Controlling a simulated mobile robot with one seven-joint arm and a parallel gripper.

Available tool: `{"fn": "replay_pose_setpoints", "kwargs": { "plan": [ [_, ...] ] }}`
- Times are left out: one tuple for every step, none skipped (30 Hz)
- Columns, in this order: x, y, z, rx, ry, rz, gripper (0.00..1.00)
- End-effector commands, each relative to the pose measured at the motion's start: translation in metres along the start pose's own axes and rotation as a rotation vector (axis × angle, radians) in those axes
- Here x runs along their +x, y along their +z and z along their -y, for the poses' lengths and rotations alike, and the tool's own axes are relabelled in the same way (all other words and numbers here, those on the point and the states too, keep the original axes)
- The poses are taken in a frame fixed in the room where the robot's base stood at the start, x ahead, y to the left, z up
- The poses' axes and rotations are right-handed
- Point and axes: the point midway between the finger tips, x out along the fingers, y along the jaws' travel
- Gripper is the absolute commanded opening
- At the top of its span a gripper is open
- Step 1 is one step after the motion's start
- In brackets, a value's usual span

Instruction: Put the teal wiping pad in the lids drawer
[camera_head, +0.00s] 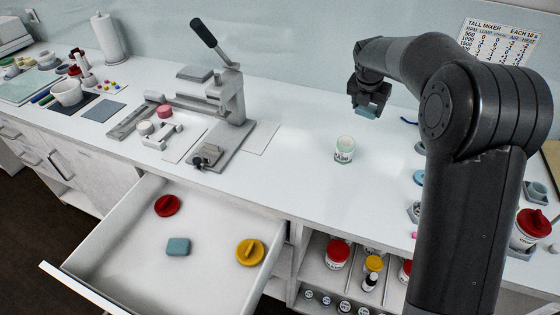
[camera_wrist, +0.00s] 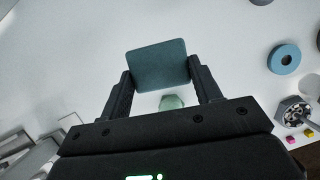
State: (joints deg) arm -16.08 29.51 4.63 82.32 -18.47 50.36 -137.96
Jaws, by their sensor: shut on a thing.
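My gripper (camera_head: 370,97) is shut on a teal wiping pad (camera_wrist: 158,66), held by its two side edges between the fingers. In the head view the held pad (camera_head: 366,112) shows just under the fingertips, high above the counter. The lids drawer (camera_head: 122,285) is pulled open at lower left, well away from my gripper. In it lie a red lid (camera_head: 167,205), a yellow lid (camera_head: 250,252) and another teal pad (camera_head: 178,247), all apart from each other.
A small labelled jar (camera_head: 344,151) stands on the counter below and left of my gripper. A lever press (camera_head: 228,95) stands behind the drawer. Open shelves with red-lidded jars (camera_head: 338,252) are right of the drawer. The counter between press and jar is mostly clear.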

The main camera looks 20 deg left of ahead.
Motion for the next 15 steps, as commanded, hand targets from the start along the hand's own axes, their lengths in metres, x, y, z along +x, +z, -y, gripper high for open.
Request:
{"fn": "replay_pose_setpoints", "kwargs": {
  "plan": [
    [0.0, 0.0, 0.001, 0.0, 0.0, 0.0, 0.37],
    [0.0, 0.0, 0.001, 0.0, 0.0, 0.0, 0.37],
    [0.0, 0.0, 0.001, 0.0, 0.0, 0.0, 0.37],
    [-0.001, 0.0, 0.001, 0.0, 0.0, 0.0, 0.37],
    [-0.002, 0.001, 0.001, 0.0, 0.0, 0.0, 0.37],
    [-0.004, 0.002, 0.001, 0.0, 0.0, 0.0, 0.37],
    [-0.007, 0.003, 0.001, 0.0, 0.001, 0.001, 0.37],
    [-0.011, 0.005, 0.0, 0.001, 0.001, 0.002, 0.37],
    [-0.017, 0.008, 0.0, 0.001, 0.002, 0.003, 0.37],
    [-0.023, 0.01, 0.001, 0.001, 0.002, 0.003, 0.37],
    [-0.029, 0.013, 0.0, 0.001, 0.002, 0.003, 0.37],
    [-0.036, 0.016, 0.0, 0.001, 0.002, 0.003, 0.37],
    [-0.043, 0.018, 0.0, 0.001, 0.003, 0.004, 0.37],
    [-0.05, 0.021, 0.001, 0.001, 0.002, 0.004, 0.37],
    [-0.05, 0.013, -0.006, 0.007, -0.003, -0.001, 0.37]
  ]
}}
